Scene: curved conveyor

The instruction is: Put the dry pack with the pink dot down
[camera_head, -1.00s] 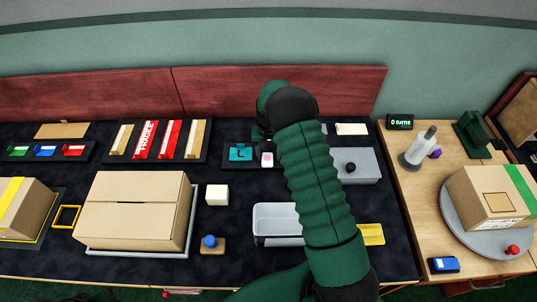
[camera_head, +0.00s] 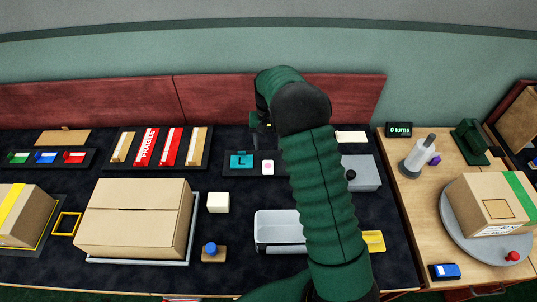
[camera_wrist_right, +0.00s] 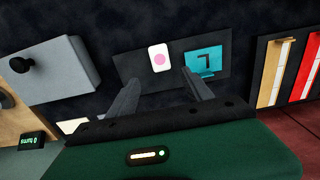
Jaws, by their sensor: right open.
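The dry pack with the pink dot (camera_head: 268,168) is a small white block with a pink circle on top. It lies on a dark tray (camera_head: 229,171), just right of a teal piece marked L (camera_head: 241,160). The pack also shows in the right wrist view (camera_wrist_right: 159,58), its dot facing up. My right gripper (camera_head: 262,140) is above and behind the tray, partly hidden by its own arm. In the wrist view its two fingers (camera_wrist_right: 162,84) are spread apart with nothing between them, and the pack lies beyond the fingertips. My left gripper is not in view.
A clear grey bin (camera_head: 280,247) stands in front of the tray. A grey box with a black knob (camera_head: 366,172) is to the right. A white cube (camera_head: 218,203) and a large carton (camera_head: 135,218) are to the left. My right arm hides part of the table.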

